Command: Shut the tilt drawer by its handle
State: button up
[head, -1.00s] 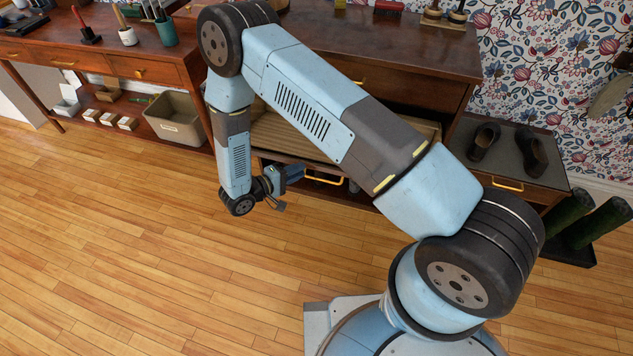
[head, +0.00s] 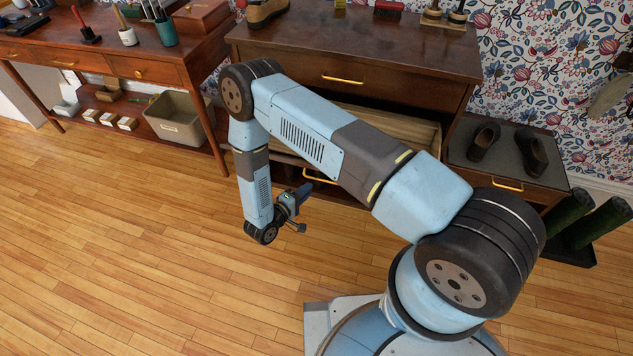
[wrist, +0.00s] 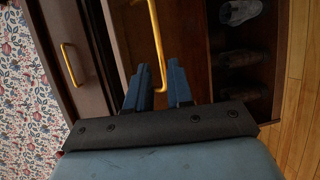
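The tilt drawer (head: 428,135) is in the dark wood cabinet. Its front leans outward, and its pale interior shows behind my arm. Its yellow handle (head: 320,177) is low on the front, partly hidden by my arm in the head view. My gripper (head: 305,189) is just in front of the handle's left end. In the wrist view the handle (wrist: 155,40) runs down, with its bent end between the two blue fingers of my gripper (wrist: 158,88). The fingers are apart. I cannot tell whether they touch the handle.
An upper drawer with a yellow handle (head: 343,79) is above. A low bench (head: 465,152) with dark shoes stands right. A workbench (head: 195,62) with a grey bin (head: 176,118) stands left. An open shelf with footwear (wrist: 240,60) is beside the drawer front. The floor in front is clear.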

jog(key=r+x, duration=0.1)
jog(key=x, duration=0.5)
jog(key=shift+w+d+f, duration=0.25)
jog(key=shift+w+f, duration=0.1)
jog(key=shift+f, duration=0.2)
grip_shut()
jog(key=shift+s+f, duration=0.1)
dwell(0.8)
jog(key=shift+a, duration=0.1)
